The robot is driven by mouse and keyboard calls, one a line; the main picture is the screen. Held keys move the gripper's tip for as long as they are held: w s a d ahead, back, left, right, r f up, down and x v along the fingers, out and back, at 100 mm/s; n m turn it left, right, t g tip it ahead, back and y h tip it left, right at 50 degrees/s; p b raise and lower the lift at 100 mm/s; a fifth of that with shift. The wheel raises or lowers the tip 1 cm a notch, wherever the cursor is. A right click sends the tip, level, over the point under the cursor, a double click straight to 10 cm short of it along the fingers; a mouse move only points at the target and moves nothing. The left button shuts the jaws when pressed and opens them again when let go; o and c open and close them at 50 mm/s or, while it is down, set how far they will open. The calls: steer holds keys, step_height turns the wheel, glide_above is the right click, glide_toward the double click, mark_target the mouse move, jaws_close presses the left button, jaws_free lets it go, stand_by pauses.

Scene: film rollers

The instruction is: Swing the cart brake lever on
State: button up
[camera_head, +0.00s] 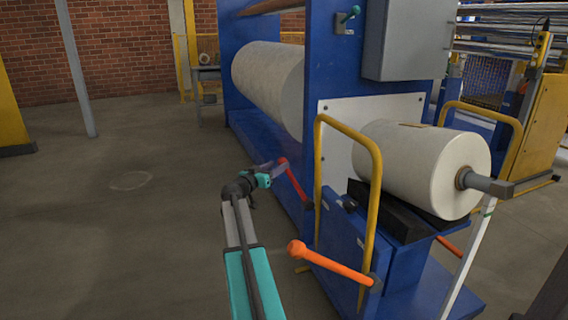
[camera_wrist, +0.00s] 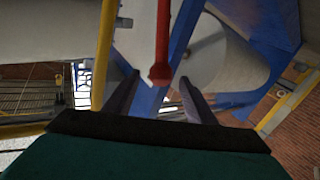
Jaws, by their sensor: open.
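A red lever (camera_head: 294,183) with a round knob at its upper end stands at the side of the blue machine, near the cart. An orange lever (camera_head: 332,263) with a knob at its left end sticks out low from the front of the blue cart (camera_head: 345,235). I cannot tell for sure which one is the cart brake. My gripper (camera_head: 279,167) is close to the red lever's knob. In the wrist view my gripper (camera_wrist: 159,78) is open, and a red lever (camera_wrist: 161,45) shows with its knob between the two fingers in the picture. Contact cannot be made out.
A white roll (camera_head: 420,165) lies on the cart, with yellow handrails (camera_head: 375,215) beside it. A larger roll (camera_head: 270,80) sits in the blue machine frame (camera_head: 345,70). The grey floor (camera_head: 110,240) to the left is clear.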

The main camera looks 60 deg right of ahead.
mark_target(280, 163)
steer(key=shift+s+d, duration=0.1)
steer(key=shift+d, duration=2.45)
